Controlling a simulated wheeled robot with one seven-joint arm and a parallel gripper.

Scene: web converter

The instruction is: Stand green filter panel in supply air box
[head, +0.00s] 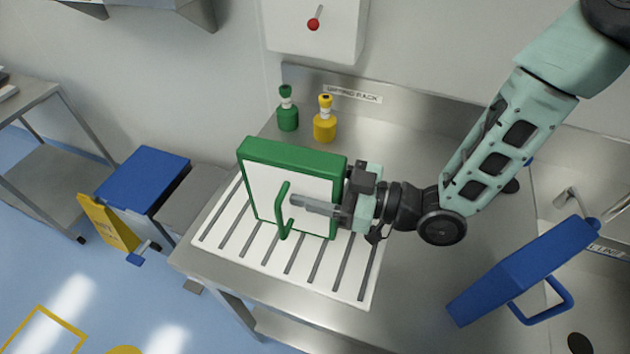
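The green filter panel (300,159) has a thick green frame, a white face and a green bar handle (282,212). It stands upright on a white slotted rack (335,283) on a steel counter. My gripper (295,203) reaches in from the right, in front of the white face, with its fingertips at the handle. The handle overlaps the fingertips, so I cannot tell whether they are closed on it. The panel's lower edge meets the slats, but its exact seating is unclear. I cannot identify a supply air box in this view.
A green bottle (288,112) and a yellow bottle (325,122) stand behind the panel. A blue panel with a handle (520,270) leans at the right. A white wall box with a red knob (316,28) is above. A blue-topped bin (142,178) stands left of the counter.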

